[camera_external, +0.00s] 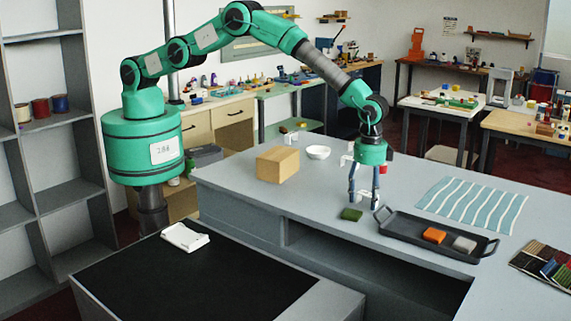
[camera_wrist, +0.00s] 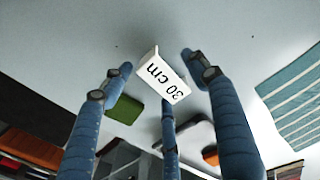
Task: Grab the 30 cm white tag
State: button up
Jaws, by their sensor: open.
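The white tag (camera_wrist: 158,72) has "30 cm" printed on it in black and looks folded, standing on the grey counter. In the wrist view it sits among the three blue fingers of my gripper (camera_wrist: 160,80), with gaps visible at the left and right fingertips. One finger is in front of the tag's lower edge; I cannot tell if it touches. In the external view my gripper (camera_external: 364,200) points down over the counter, its fingers open, and the tag shows small and white between them (camera_external: 364,196).
A green block (camera_external: 351,214) lies close to my fingers. A dark tray (camera_external: 406,228) holds an orange block (camera_external: 434,235) and a grey block (camera_external: 464,244).

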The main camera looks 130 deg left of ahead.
jog(key=shift+f, duration=0.1)
dwell(0.5)
jog(key=c, duration=1)
